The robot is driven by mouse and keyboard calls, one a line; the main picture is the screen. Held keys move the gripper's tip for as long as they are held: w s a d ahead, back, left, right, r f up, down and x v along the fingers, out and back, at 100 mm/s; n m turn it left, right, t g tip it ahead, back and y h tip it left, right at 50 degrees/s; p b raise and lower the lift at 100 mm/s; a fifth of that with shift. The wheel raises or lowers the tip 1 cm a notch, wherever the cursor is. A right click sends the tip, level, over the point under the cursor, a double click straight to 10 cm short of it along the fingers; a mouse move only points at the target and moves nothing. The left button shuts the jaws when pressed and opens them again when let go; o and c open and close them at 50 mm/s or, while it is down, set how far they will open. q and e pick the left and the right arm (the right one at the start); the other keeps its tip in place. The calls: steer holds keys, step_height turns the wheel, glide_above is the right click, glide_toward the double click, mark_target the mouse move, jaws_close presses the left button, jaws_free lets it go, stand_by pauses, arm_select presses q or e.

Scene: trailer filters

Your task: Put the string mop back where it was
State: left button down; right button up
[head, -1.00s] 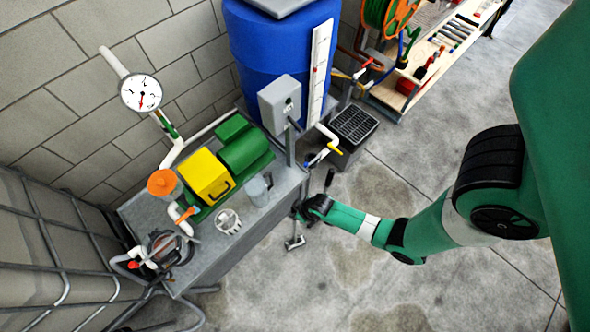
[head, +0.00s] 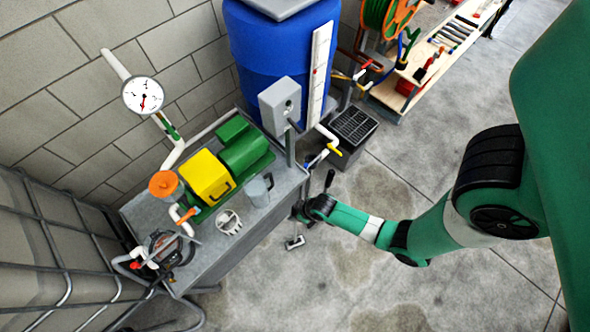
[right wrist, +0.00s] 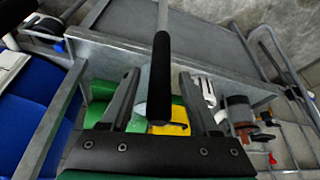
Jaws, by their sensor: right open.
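A pole with a black grip (head: 329,179) stands beside the front edge of the grey bench in the head view. A small grey bar-like end (head: 295,243) shows lower down near the floor. I see no strings, so I cannot tell for sure that this is the string mop. My right gripper (head: 303,210) is at the pole, next to the bench edge. In the right wrist view the black grip (right wrist: 160,80) lies between the two open fingers, with gaps on both sides. My left gripper is not in view.
The grey bench (head: 235,246) carries a yellow and green pump (head: 207,176), a clear jug (head: 258,191) and a white basket (head: 229,222). A blue tank (head: 272,60) and a black grated box (head: 352,128) stand behind. A wire cage (head: 45,235) is at left. The floor at right is clear.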

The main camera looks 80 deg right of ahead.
steer(key=p+v, duration=0.6)
steer(key=v, duration=0.4)
steer(key=shift+r, duration=0.2)
